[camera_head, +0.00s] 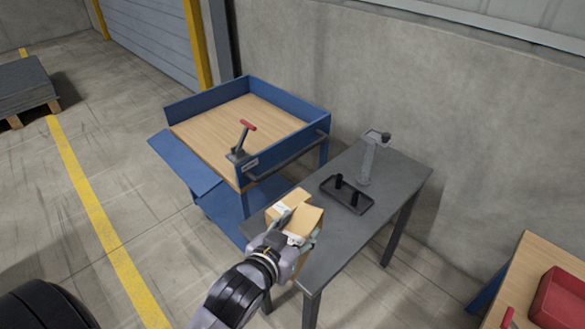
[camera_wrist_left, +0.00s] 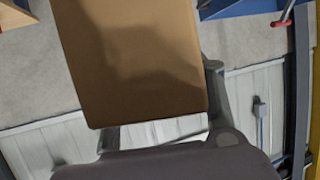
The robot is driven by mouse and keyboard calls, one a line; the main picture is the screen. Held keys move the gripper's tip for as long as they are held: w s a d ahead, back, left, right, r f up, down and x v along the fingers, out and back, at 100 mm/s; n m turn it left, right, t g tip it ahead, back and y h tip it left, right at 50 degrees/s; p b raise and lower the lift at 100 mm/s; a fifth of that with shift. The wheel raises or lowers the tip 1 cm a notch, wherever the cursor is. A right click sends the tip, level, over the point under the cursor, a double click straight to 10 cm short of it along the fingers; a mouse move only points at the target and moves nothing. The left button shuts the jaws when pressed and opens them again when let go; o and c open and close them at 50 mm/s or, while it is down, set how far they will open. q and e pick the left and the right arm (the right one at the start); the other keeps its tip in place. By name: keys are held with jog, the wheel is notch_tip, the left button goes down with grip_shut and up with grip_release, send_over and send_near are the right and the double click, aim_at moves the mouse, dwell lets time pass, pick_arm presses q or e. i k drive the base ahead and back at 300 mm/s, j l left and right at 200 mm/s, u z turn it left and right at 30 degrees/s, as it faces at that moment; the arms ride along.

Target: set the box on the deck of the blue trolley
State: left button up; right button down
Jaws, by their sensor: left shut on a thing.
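The cardboard box (camera_head: 283,201) is tan with a light patch on it, in front of the near left end of the grey table. My left gripper (camera_head: 293,224) is shut on the box. In the left wrist view the box (camera_wrist_left: 130,60) fills the upper middle, between the fingers. I cannot tell whether it touches the table. The blue trolley (camera_head: 290,112) stands behind and to the left of the box. Its wooden deck (camera_head: 225,125) is bare, and its left side panel (camera_head: 185,165) hangs folded outward. My right gripper is not in view.
A red-handled lever (camera_head: 244,139) rises at the trolley's near corner. The grey table (camera_head: 335,240) carries a black tray (camera_head: 347,204) with dark pegs and a grey stand (camera_head: 368,160). A wooden table (camera_head: 530,265) with a red bin (camera_head: 560,300) is at lower right.

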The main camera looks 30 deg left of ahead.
aim_at(235, 128)
jog(key=i+j+z, duration=0.15)
jog(key=j, duration=0.85)
jog(key=i+j+z, duration=0.15)
jog(key=j, duration=0.85)
jog(key=i+j+z, duration=0.15)
jog(key=j, duration=0.9)
jog(key=i+j+z, duration=0.15)
jog(key=j, duration=0.9)
